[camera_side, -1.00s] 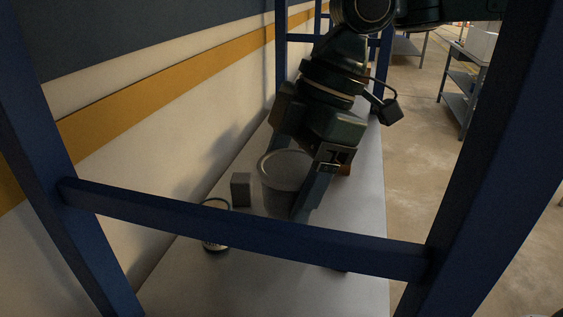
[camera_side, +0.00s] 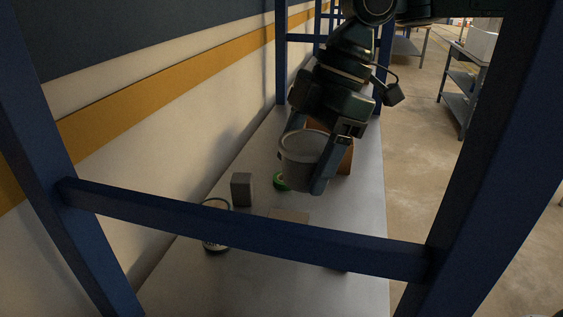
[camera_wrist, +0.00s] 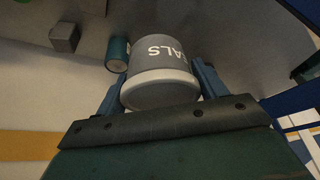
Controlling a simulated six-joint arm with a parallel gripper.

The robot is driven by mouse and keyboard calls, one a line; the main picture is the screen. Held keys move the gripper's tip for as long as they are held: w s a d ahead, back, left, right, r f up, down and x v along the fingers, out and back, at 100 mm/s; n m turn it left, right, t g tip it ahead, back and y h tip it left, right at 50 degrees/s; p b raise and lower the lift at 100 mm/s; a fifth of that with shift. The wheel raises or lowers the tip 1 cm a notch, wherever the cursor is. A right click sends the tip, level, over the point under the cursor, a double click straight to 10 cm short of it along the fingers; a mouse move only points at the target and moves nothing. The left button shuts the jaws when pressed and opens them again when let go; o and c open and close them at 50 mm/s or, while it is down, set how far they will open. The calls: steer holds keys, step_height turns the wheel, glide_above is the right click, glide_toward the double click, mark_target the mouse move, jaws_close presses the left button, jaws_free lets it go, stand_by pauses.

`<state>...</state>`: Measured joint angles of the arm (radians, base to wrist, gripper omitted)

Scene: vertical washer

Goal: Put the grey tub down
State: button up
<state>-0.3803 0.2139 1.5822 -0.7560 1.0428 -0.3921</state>
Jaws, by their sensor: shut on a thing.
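The grey tub (camera_side: 303,161) is held off the table in the side view, slightly tilted. My gripper (camera_side: 312,160) is shut on it, with one finger along its right side; the other finger is mostly hidden behind it. In the wrist view the tub (camera_wrist: 160,65) sits between both fingers of my gripper (camera_wrist: 160,88), and part of its white lettering shows.
A small grey block (camera_side: 241,189) and a green roll (camera_side: 281,181) stand left of the tub. A round metal item with a looped handle (camera_side: 214,238) is nearer. A brown box (camera_side: 340,157) is behind the gripper. A blue rail (camera_side: 240,218) crosses in front.

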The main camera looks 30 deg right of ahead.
steer(key=w+d, duration=0.2)
steer(key=d, duration=0.5)
steer(key=w+d+n, duration=0.1)
steer(key=w+d, duration=0.2)
steer(key=d, duration=0.5)
steer(key=shift+w, duration=0.1)
step_height(320, 180, down, 16)
steer(key=shift+r, duration=0.2)
steer(key=shift+f, duration=0.1)
steer(key=shift+f, duration=2)
steer(key=shift+f, duration=0.1)
steer(key=o, duration=1)
